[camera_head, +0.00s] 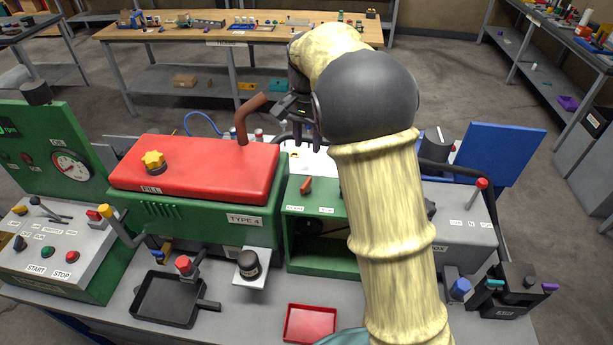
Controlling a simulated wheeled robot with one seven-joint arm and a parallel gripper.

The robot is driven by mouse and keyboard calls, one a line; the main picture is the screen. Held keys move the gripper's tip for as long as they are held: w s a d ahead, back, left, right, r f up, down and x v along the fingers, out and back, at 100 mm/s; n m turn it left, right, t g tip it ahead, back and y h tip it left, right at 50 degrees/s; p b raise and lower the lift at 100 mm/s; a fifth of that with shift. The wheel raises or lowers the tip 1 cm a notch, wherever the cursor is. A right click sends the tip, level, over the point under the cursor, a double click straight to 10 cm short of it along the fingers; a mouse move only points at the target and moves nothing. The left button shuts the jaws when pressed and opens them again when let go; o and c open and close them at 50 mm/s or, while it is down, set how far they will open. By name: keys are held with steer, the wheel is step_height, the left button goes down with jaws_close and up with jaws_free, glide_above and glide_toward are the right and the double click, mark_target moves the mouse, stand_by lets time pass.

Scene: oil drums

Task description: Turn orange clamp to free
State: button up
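The orange clamp (306,186) is a small orange-red lever on top of the green box in the middle of the bench. Two small white labels sit on the box's front edge below it, too small to read surely. My gripper (300,125) is dark and hangs above and behind the clamp, apart from it in the picture. Its fingers are small and partly overlap my arm's dark wrist, so their opening is unclear. My pale yellow arm hides the right part of the green box.
A red-topped green machine (195,170) stands left of the clamp, with a brown bent pipe (246,118) rising close to my gripper. A grey box (455,222) with a red-knobbed lever is at right. A black pan (170,298) and red tray (311,324) lie in front.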

mark_target(307, 180)
step_height(307, 180, down, 13)
steer(key=shift+r+p, duration=0.15)
steer(key=shift+p, duration=0.85)
jaws_close()
